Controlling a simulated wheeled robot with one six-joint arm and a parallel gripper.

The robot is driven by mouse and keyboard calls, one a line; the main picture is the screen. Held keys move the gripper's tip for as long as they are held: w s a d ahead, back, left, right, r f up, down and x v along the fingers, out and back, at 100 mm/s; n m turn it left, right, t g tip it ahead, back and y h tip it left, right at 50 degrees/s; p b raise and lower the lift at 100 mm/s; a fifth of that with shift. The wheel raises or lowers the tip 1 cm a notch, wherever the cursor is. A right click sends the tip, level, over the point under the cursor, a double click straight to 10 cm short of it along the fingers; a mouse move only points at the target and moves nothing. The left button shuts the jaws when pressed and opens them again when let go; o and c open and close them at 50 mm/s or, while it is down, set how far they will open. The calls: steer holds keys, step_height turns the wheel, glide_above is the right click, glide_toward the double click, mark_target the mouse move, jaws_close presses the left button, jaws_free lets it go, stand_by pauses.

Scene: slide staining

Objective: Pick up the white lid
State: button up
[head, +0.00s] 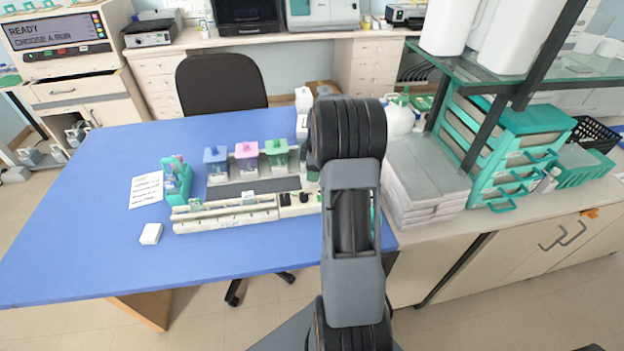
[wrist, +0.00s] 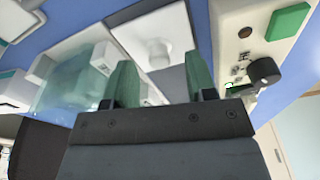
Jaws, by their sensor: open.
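The white lid (wrist: 150,32) shows in the wrist view as a pale square plate with a round raised knob in its middle. It lies just beyond the fingertips of my gripper (wrist: 160,62). The two green fingers are apart, with nothing gripped between them. I cannot tell whether the fingers touch the lid or what lies under it. In the head view my own arm hides the gripper and most likely the lid too.
A clear jar (wrist: 72,78) stands close left of the fingers; a control panel with a black knob (wrist: 263,70) is at right. The table's front left is clear.

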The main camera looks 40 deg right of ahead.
steer(key=shift+w+a+f, duration=0.1)
steer(key=shift+f, duration=0.85)
steer(key=shift+c, duration=0.5)
jaws_close()
